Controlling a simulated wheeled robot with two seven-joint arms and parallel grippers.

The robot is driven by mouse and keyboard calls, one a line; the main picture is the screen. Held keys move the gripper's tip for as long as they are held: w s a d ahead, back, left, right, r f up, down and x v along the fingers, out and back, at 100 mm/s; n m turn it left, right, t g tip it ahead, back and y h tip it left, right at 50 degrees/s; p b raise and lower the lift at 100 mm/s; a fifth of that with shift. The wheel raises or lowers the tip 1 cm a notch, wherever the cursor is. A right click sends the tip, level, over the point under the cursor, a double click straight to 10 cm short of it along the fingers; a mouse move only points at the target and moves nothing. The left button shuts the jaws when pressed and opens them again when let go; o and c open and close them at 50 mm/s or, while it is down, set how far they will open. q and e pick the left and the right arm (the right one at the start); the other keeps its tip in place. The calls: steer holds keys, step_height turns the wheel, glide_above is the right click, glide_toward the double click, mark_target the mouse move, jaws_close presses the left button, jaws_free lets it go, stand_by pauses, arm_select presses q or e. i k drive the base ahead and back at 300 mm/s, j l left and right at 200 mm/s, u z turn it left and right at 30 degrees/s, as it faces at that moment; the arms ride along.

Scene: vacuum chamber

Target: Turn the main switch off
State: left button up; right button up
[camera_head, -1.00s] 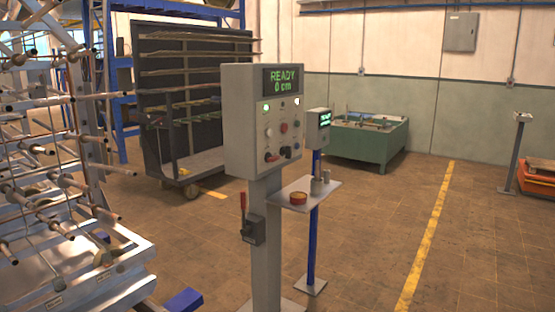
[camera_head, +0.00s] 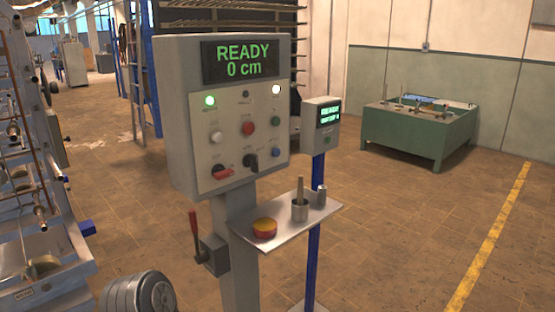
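A grey control box (camera_head: 230,115) stands on a grey post in front of me. Its display reads "READY 0 cm". A red rotary switch (camera_head: 222,173) sits at the panel's lower left, its handle lying roughly level. A black rotary switch (camera_head: 250,162) is to its right. A lever switch with a red handle (camera_head: 194,222) is on a small grey box on the post's left side; the handle points up. The labels are too small to read, so I cannot tell which is the main switch. Neither of my grippers is in view.
A metal shelf (camera_head: 285,232) on the post's right holds a red-yellow round item (camera_head: 265,228) and a metal cup (camera_head: 300,210). A smaller display box (camera_head: 320,125) stands behind on a blue post. A metal rack (camera_head: 40,250) is at left.

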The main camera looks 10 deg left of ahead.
mark_target(219, 172)
steer(key=i+l, duration=0.7)
